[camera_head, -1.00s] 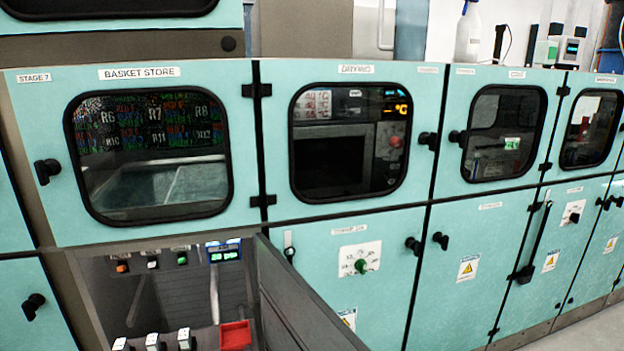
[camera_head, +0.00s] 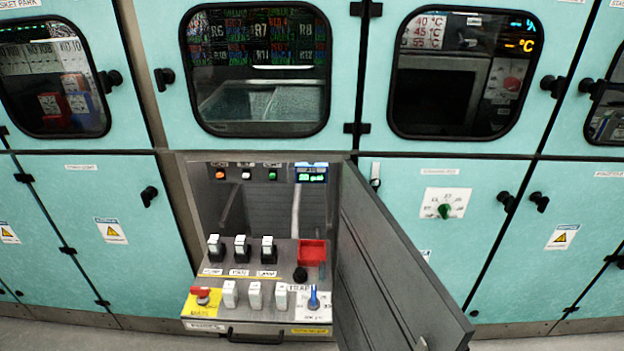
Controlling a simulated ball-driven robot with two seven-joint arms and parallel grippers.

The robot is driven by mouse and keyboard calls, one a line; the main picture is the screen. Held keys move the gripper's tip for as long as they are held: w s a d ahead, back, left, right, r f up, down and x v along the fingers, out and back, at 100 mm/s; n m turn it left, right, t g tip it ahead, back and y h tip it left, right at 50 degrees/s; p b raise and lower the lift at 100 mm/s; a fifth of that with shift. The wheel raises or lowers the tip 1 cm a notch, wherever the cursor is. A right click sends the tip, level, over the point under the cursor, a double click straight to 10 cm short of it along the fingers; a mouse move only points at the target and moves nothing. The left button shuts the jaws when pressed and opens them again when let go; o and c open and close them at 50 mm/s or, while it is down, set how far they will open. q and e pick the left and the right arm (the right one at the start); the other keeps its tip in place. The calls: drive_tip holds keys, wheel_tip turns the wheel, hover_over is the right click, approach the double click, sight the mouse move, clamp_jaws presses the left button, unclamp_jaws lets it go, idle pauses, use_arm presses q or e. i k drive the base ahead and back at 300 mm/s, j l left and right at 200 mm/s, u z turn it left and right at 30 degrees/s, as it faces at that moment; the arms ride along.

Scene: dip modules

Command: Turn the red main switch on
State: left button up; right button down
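The red main switch (camera_head: 202,295) is a small red handle on a yellow plate (camera_head: 203,308), at the lower left of an open control compartment. The handle appears to lie roughly sideways; its exact setting is too small to read. White rocker-like switches (camera_head: 254,296) stand in a row to its right, and a blue knob (camera_head: 314,299) is at the right end. Neither of my grippers is in view.
The compartment's grey door (camera_head: 395,265) stands open to the right and juts forward. A handle bar (camera_head: 255,337) runs along the panel's front edge. Teal cabinets (camera_head: 110,200) line both sides. A green rotary knob (camera_head: 444,211) is on the right cabinet.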

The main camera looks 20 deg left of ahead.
sight(201, 291)
drive_tip(key=u, duration=1.45)
